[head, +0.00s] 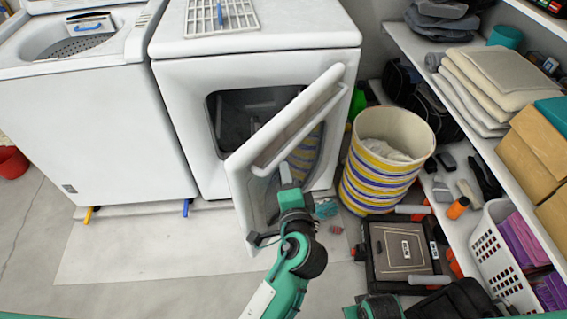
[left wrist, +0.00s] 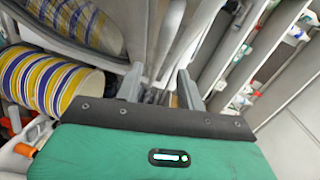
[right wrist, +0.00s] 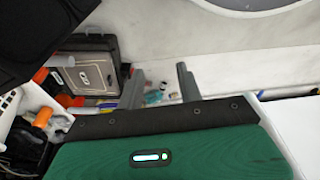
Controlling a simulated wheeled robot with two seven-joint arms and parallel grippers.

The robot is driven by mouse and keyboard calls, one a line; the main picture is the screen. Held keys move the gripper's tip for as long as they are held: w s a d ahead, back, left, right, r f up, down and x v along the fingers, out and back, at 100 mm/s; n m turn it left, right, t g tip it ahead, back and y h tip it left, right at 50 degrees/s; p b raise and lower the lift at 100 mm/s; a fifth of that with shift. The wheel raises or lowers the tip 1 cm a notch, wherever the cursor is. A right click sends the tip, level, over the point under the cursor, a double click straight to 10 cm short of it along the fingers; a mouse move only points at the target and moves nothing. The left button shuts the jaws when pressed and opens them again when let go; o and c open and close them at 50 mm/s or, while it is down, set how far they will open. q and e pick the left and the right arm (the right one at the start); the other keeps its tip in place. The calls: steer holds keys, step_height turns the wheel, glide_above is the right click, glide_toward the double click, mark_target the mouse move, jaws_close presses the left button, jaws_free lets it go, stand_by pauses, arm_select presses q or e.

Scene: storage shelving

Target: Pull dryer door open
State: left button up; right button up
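The white dryer (head: 260,62) stands at the back centre. Its door (head: 318,90) stands partly open, angled out from the dryer's right side, and the dark drum opening (head: 230,120) shows behind it. My left gripper (head: 288,178) is in front of the door's window area in the head view. In the left wrist view its fingers (left wrist: 160,88) are apart, with grey door parts beyond them; I cannot tell whether they touch the door. My right gripper's fingers (right wrist: 161,85) are apart and empty in the right wrist view, above the floor; they are not clear in the head view.
A white washer (head: 80,120) stands left of the dryer. A striped basket (head: 385,165) stands right of the door, with a dark case (head: 402,250) in front of it. Loaded shelves (head: 470,140) and a white crate (head: 500,265) line the right. The floor at left front is clear.

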arm_select(q)
steer(key=s, duration=0.5)
steer(key=shift+s+d+r, duration=0.2)
steer(key=shift+d+r, duration=0.15)
steer(key=shift+r, duration=0.05)
arm_select(e)
steer(key=shift+w+a+r, duration=0.25)
steer(key=shift+w+r, duration=0.1)
steer(key=shift+r, duration=0.15)
